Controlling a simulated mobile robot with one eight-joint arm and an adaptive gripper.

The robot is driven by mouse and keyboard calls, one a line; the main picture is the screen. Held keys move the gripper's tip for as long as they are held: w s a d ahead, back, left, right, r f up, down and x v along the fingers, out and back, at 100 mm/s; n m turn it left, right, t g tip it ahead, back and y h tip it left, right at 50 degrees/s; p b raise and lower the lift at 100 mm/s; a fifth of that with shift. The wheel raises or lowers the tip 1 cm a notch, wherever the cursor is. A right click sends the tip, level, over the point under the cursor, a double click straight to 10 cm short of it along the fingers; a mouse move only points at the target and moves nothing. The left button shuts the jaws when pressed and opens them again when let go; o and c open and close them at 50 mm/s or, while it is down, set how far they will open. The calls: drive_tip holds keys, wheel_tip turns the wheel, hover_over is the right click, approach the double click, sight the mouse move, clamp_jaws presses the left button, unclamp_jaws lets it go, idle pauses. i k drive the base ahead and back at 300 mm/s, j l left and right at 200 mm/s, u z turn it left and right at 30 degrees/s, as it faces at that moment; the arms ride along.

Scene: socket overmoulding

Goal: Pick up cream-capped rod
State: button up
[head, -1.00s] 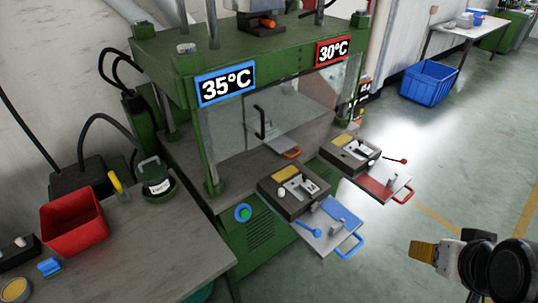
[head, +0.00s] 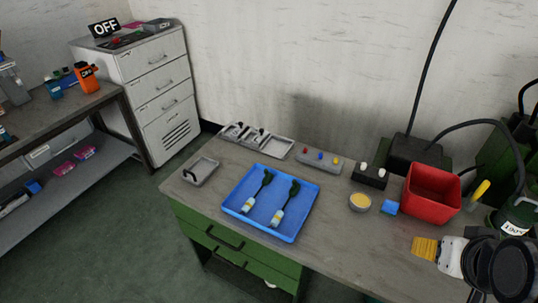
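A black block (head: 369,178) stands on the workbench near the wall, left of the red bin. Any rods below the caps are hidden in the block. My gripper (head: 425,247), with yellow fingers, is at the lower right, in front of the red bin in the picture and apart from the black block. Its fingers overlap from this angle, so I cannot tell whether they are open. Nothing is visible in them.
A red bin (head: 409,207), blue block (head: 390,207) and round yellow-filled dish (head: 360,202) are near the black block. A grey block (head: 309,164) holds red, blue and yellow caps. A blue tray (head: 236,202) holds two dark-handled items. Bare benchtop (head: 345,235) lies in front.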

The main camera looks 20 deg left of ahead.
sight(364, 166)
drive_tip(key=j+u, duration=0.2)
drive_tip(key=i+j+z, duration=0.4)
drive_tip(key=j+z, duration=0.2)
drive_tip(key=i+j+z, duration=0.25)
drive_tip(key=k+j, duration=0.05)
